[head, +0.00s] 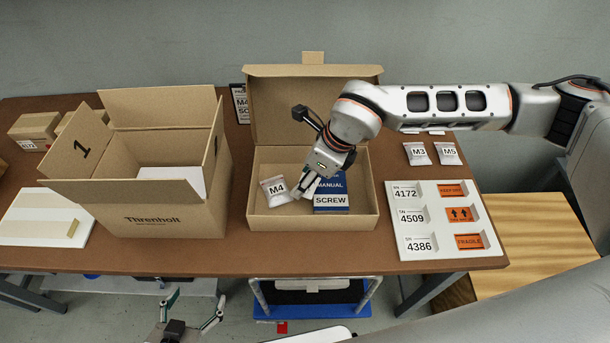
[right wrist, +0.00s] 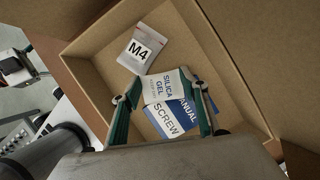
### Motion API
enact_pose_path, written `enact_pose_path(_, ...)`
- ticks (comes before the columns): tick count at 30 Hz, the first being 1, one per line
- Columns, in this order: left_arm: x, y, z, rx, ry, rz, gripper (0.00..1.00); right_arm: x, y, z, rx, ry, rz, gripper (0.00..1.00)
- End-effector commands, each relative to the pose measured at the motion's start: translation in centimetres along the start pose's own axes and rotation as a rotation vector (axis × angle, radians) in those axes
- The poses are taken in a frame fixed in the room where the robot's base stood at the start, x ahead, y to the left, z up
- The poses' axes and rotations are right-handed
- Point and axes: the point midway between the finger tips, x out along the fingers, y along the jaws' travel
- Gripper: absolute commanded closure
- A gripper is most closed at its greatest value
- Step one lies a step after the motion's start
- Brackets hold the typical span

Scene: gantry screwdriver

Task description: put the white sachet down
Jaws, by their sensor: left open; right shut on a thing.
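The white sachet (right wrist: 163,86), printed SILICA GEL, is between the fingers of my right gripper (right wrist: 161,97) in the right wrist view. The gripper is shut on it, over the inside of the open shallow carton (head: 262,222). In the head view the right gripper (head: 303,190) reaches down into this carton and mostly hides the sachet. Below or behind the sachet lies a blue and white SCREW MANUAL booklet (head: 331,198). An M4 bag (head: 276,190) lies to its left in the carton. My left gripper (head: 190,318) is open and empty, low in front of the table.
A tall open Threnholt box (head: 160,219) stands left of the carton. A white board (head: 407,249) with number cards and orange labels lies to the right. M3 (head: 417,154) and M5 (head: 448,154) bags lie behind it. The carton's lid (head: 285,105) stands up at the back.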

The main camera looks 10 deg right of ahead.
Motion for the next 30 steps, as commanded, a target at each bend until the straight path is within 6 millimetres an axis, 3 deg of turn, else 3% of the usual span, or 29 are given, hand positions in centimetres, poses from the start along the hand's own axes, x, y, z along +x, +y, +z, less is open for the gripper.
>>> enact_pose_path(7, 0.1, -0.1, 0.1, 0.003, 0.001, -0.001, 0.27, 0.6, 0.0, -0.2, 0.0, 0.0, 0.0, 0.71)
enact_pose_path(8, 0.1, -0.1, 0.0, 0.003, 0.002, -0.002, 0.27, 0.6, 0.0, -0.2, 0.0, 0.0, 0.0, 0.54)
enact_pose_path(9, 0.1, -0.1, -0.1, 0.003, 0.003, -0.002, 0.27, 0.6, 0.0, -0.2, 0.0, -0.001, 0.0, 0.43)
enact_pose_path(10, 0.1, -0.1, -0.1, 0.004, 0.003, -0.002, 0.27, 0.6, 0.0, -0.2, 0.0, -0.001, 0.0, 0.4)
enact_pose_path(22, 0.0, -0.2, -0.4, 0.003, 0.007, -0.003, 0.27, 0.1, 0.0, 0.0, -0.001, -0.001, -0.001, 0.4)
enact_pose_path(26, -0.1, -0.2, -0.6, 0.0, 0.007, -0.003, 0.27, -1.3, -0.1, 0.4, -0.001, -0.003, -0.004, 0.4)
enact_pose_path(30, -0.1, -0.2, -0.5, -0.002, 0.003, -0.001, 0.27, -4.1, -0.1, 0.3, 0.0, -0.003, -0.004, 0.4)
